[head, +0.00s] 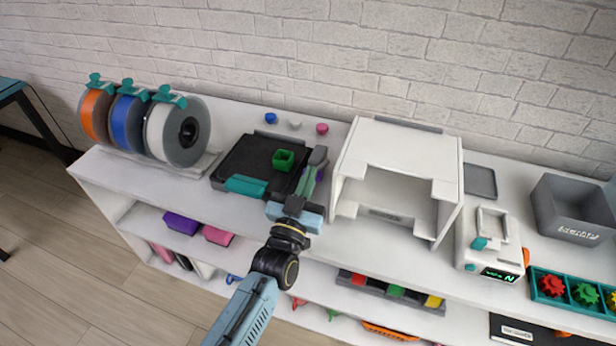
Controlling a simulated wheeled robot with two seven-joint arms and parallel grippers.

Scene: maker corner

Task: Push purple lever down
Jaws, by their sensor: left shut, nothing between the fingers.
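A small purple part (320,174), likely the purple lever, shows beside my left gripper's fingers, by the left side of the white box-shaped machine (352,150). Most of it is hidden behind the gripper, so I cannot tell its angle or whether the fingers touch it. My left gripper (317,158) is shut and empty, reaching over the shelf top between the black plate and the white machine. My right gripper is not in view.
A black plate (240,160) with a green open cube (284,159) lies just left of my gripper. Filament spools (178,132) stand further left. A white scale-like device (488,240), a grey bin (572,208) and a gear tray (545,297) are at right.

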